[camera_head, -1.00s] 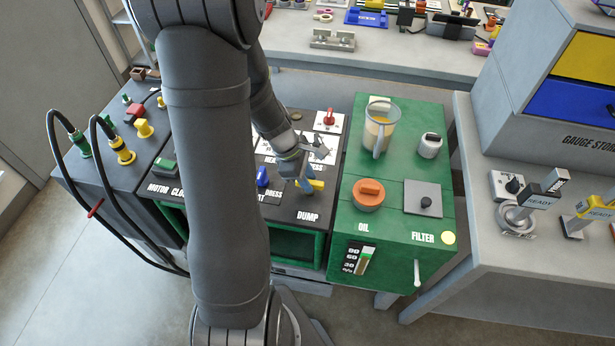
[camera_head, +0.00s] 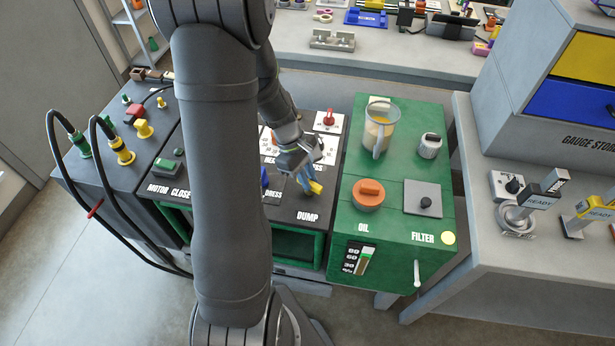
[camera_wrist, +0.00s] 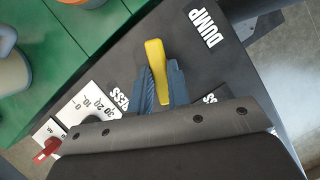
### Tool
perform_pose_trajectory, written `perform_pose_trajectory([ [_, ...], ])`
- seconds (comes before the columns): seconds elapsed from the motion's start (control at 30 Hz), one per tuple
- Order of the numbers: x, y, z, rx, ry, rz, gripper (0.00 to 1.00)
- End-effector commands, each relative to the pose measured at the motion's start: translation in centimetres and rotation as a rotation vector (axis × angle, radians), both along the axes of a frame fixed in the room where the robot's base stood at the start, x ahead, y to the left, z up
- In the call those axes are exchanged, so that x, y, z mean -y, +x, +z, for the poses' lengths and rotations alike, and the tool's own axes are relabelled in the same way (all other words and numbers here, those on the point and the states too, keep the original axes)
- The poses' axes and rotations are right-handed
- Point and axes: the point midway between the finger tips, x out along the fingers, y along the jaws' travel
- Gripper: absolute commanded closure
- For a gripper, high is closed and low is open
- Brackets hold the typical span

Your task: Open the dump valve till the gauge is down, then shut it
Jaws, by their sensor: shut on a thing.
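The yellow dump lever (camera_head: 316,188) sits on the dark cart top, behind the white DUMP label (camera_head: 307,217). My gripper (camera_head: 306,182) is shut on it, with one blue finger on each side. In the wrist view the lever (camera_wrist: 155,65) lies between the fingers (camera_wrist: 160,88), its far end sticking out beyond them. In the head view the lever is angled toward the lower right. A white dial plate with numbers (camera_wrist: 97,101) is partly visible in the wrist view; my gripper hides the rest, and I cannot see a needle.
A blue lever (camera_head: 264,178) stands close left of my gripper. A red lever (camera_head: 329,118) is on a white plate behind. The green cabinet (camera_head: 400,250) at right carries a jug (camera_head: 380,125), an orange cap (camera_head: 369,193) and a filter plate (camera_head: 422,198).

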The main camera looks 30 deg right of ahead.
Motion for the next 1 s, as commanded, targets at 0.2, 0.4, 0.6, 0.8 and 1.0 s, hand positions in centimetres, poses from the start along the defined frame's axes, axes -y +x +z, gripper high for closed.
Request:
perform_pose_trajectory([
  [0.2,0.23,0.07,0.04,0.001,-0.001,-0.209,1.0],
  [0.4,0.33,0.07,0.02,0.0,0.0,-0.399,1.0],
  [0.6,0.44,0.05,0.06,0.001,0.0,-0.59,1.0],
  [0.8,0.52,-0.01,0.05,0.0,0.0,-0.768,1.0],
  [1.0,0.61,-0.02,0.05,0.001,0.0,-0.915,1.0],
])
